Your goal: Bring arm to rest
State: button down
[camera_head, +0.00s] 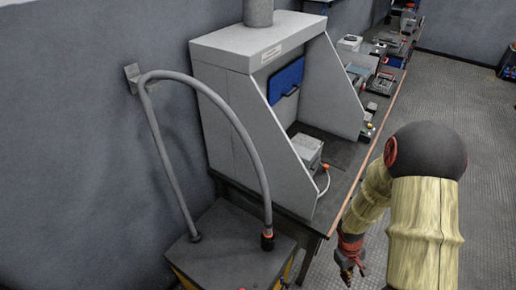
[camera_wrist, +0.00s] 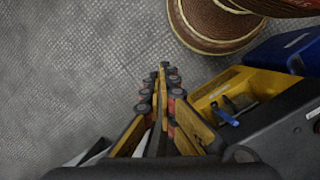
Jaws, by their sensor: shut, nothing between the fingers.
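My arm, in a yellowish ribbed cover, hangs at the right of the head view with its black elbow raised. My gripper (camera_head: 347,270) hangs low in the head view, beside the front corner of the workbench. In the wrist view my gripper (camera_wrist: 167,75) points toward the patterned grey floor (camera_wrist: 70,70). Its fingers lie together and nothing shows between them.
A grey fume hood (camera_head: 222,95) with a blue panel (camera_head: 286,80) and a white box (camera_head: 307,150) stands on the workbench (camera_head: 322,218). A cart (camera_head: 225,252) with a curved grey hose (camera_head: 217,98) stands at the lower left. Open floor (camera_head: 450,110) lies at the right.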

jog(key=s+a+r+m+t, duration=0.1)
jog(key=a+r, duration=0.3)
jog(key=r, duration=0.9)
jog(key=s+a+r+m+t+y, duration=0.1)
jog(key=s+a+r+t, duration=0.2)
jog(key=r, duration=1.1)
jog(key=s+a+r+m+t+y, duration=0.1)
jog(key=a+r, duration=0.6)
jog(key=r, duration=0.7)
jog(key=s+t, duration=0.1)
jog(key=t, duration=0.1)
jog(key=shift+s+r+m+t, duration=0.25)
jog(key=shift+m+t, duration=0.15)
